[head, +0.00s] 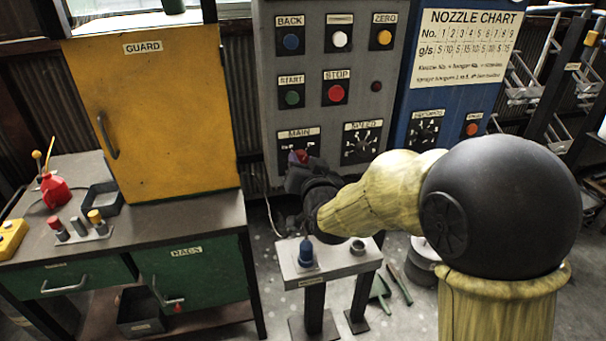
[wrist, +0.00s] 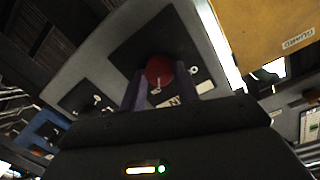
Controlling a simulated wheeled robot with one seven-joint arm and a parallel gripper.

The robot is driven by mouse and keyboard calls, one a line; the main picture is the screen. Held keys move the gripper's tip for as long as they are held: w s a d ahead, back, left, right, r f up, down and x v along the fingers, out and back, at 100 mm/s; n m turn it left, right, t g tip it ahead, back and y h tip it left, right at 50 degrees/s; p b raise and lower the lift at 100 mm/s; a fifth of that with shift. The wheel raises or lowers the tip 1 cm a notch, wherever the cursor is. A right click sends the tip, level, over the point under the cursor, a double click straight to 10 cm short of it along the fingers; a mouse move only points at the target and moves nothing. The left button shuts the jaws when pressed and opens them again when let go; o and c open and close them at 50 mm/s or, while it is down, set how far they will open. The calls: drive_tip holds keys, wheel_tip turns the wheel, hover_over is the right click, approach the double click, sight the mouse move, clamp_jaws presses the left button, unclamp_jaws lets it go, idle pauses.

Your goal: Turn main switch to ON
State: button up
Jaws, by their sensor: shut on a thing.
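The main switch is a red knob (head: 300,156) on a black plate (head: 297,134) labelled MAIN, low on the left of the grey control panel (head: 289,83). My gripper (head: 297,166) is at this plate, and its dark body hides most of the knob in the head view. In the wrist view the red knob (wrist: 159,68) sits between the two purple fingers of my gripper (wrist: 159,76), one on each side. The gripper is shut on the knob. White lettering shows on the plate behind the knob, but I cannot read which setting the knob points to.
A SPEED dial (head: 362,143) is just right of the main switch. A red STOP button (head: 336,93) and a green START button (head: 292,97) are above. A small stand (head: 340,267) with a blue-topped item is below my wrist. The yellow GUARD cabinet (head: 160,120) stands left.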

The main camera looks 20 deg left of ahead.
drive_tip(key=shift+d+m+b, duration=0.1)
drive_tip(key=shift+m+b, duration=0.75)
drive_tip(key=shift+m, duration=0.25)
drive_tip(key=o, duration=1)
drive_tip(key=shift+c, duration=0.2)
drive_tip(key=b+v, duration=0.1)
drive_tip(key=v, duration=1.6)
drive_tip(key=shift+d+b, duration=0.2)
drive_tip(key=shift+b, duration=0.1)
